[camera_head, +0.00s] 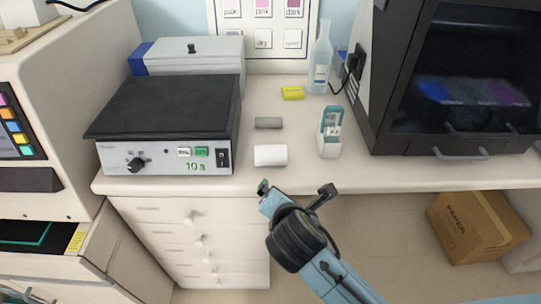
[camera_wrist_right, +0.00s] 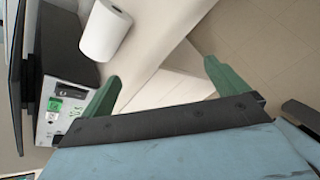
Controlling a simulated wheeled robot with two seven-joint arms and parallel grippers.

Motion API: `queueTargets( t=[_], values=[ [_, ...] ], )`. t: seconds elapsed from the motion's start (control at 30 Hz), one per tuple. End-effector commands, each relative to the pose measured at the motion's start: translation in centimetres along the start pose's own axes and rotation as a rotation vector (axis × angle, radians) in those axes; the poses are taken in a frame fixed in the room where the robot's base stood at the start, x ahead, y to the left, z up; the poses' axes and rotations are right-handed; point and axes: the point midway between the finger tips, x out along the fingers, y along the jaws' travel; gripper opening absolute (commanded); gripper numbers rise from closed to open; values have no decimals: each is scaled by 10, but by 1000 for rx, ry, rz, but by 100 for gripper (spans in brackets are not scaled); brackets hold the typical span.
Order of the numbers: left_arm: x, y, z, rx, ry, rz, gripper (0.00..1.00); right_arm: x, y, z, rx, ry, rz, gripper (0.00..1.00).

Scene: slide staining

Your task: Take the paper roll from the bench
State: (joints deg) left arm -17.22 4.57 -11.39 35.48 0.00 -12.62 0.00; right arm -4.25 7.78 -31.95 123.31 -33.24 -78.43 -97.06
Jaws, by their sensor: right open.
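The white paper roll (camera_head: 271,155) lies on its side on the bench (camera_head: 300,180), near the front edge and just right of the hot plate. It also shows at the top left of the right wrist view (camera_wrist_right: 105,30), beyond the fingers and apart from them. My right gripper (camera_head: 296,190) is open and empty in front of the bench edge, a little below the roll in the head view. Its two green fingers (camera_wrist_right: 162,78) stand wide apart in the right wrist view. My left gripper is in neither view.
The black-topped hot plate (camera_head: 165,105) stands left of the roll. A grey cylinder (camera_head: 268,123), a teal-and-white box (camera_head: 330,135), a yellow block (camera_head: 292,93) and a clear bottle (camera_head: 320,62) stand behind or right of it. A dark cabinet (camera_head: 400,75) is at right. Drawers (camera_head: 190,240) lie below.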

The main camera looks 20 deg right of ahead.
Motion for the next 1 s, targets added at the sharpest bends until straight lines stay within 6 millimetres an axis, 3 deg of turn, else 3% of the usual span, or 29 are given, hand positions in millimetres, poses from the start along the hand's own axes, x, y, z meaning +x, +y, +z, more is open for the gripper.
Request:
queueTargets(
  t=[0.2, 0.33, 0.47, 0.8, 1.0],
  values=[
    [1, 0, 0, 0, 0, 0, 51, -13, 50, 23, -453, -165, 80, 98],
    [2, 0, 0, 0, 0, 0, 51, -19, 66, 31, -609, -231, 89, 98],
    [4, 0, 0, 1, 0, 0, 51, -13, 71, 34, -666, -255, 88, 98],
    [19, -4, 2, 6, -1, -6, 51, 46, 80, 47, -669, -255, 88, 98],
    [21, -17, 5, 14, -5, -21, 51, 60, 83, 50, -667, -254, 89, 98]
  ],
)
